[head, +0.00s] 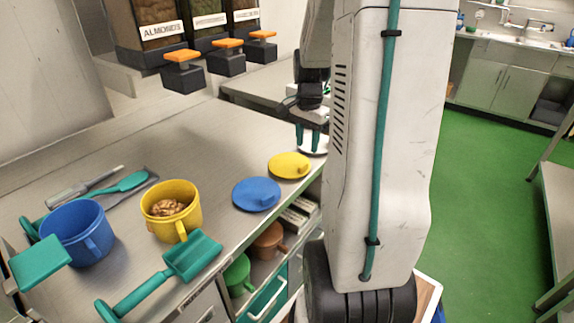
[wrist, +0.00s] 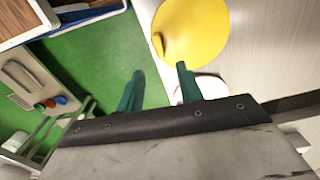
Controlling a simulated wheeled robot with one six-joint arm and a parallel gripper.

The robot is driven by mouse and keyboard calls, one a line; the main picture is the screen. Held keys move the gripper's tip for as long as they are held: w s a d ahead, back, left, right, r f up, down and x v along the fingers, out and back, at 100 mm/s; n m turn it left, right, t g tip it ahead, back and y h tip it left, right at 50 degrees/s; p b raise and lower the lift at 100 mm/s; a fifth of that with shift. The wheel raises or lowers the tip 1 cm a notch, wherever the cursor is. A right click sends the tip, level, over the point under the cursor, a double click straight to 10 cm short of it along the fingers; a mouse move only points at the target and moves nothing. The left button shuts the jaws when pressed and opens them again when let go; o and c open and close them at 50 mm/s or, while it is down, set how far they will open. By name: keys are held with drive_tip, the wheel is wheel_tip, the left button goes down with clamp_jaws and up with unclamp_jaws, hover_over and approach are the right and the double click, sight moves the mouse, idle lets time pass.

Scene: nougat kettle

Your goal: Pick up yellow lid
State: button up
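The yellow lid (head: 289,165) lies flat on the steel counter near its front edge, just behind and right of the blue lid (head: 256,194). In the wrist view the yellow lid (wrist: 192,32) is at the top, with its small raised handle on the left side. My gripper (head: 312,143) is to the right of the yellow lid, over a white lid-like disc (head: 313,148). In the wrist view my gripper (wrist: 160,82) has its two green fingers apart with nothing between them. The yellow lid is beyond the fingertips, not touched.
A yellow pot (head: 171,208) with brown contents and a blue pot (head: 77,232) stand on the counter's left. A green scoop (head: 190,257) lies in front. Dispensers (head: 160,25) stand at the back. Shelves below hold a green pot (head: 237,275). Green floor is clear at right.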

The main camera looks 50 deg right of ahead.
sight(305, 163)
drive_tip(key=f, duration=0.7)
drive_tip(key=shift+a, duration=0.2)
clamp_jaws()
